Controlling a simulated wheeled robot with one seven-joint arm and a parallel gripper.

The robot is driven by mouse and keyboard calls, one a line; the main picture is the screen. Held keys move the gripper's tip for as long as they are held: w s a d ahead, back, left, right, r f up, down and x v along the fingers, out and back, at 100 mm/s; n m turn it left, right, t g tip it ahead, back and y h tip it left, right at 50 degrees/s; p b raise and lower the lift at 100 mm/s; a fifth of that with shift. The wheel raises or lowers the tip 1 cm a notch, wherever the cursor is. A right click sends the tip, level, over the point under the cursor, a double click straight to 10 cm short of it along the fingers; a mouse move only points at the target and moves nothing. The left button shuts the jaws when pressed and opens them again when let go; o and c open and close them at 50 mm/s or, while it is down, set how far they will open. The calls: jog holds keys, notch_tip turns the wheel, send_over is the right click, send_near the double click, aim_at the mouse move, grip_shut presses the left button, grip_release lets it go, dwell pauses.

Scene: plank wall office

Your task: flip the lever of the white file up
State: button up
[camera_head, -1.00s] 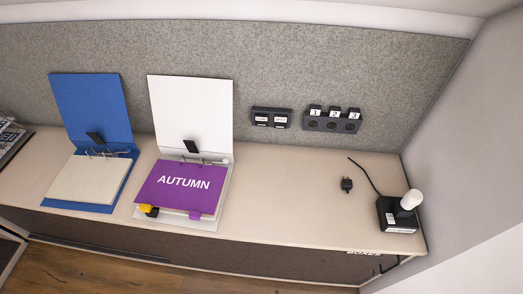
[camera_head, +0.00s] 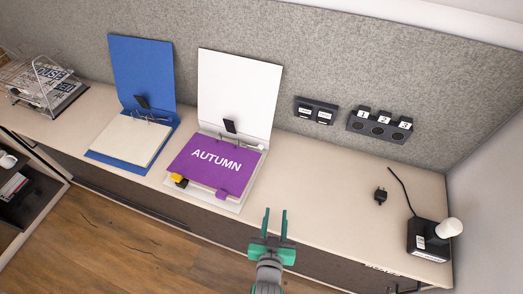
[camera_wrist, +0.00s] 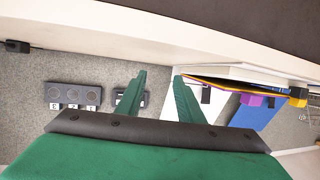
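The white file (camera_head: 240,95) stands open on the desk, its cover leaning against the grey panel. My gripper (camera_head: 275,210) is open and empty, in front of the desk edge and right of the file. In the wrist view my gripper (camera_wrist: 159,76) has both fingers apart; the file's lever cannot be made out there.
A blue file (camera_head: 142,75) stands open left of the white one. A plug (camera_head: 380,195) and a black box (camera_head: 428,240) with a white knob are at right. Desk between is clear.

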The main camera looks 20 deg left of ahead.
jog(key=n+g+y, duration=0.1)
jog(key=n+y, duration=0.1)
send_near(261, 146)
jog(key=x, duration=0.5)
jog(key=shift+w+a+f, duration=0.1)
jog(key=shift+w+a, duration=0.15)
jog(key=shift+w, duration=0.05)
jog(key=shift+w+f, duration=0.25)
jog(key=shift+w, duration=0.35)
jog(key=shift+s, duration=0.1)
grip_shut()
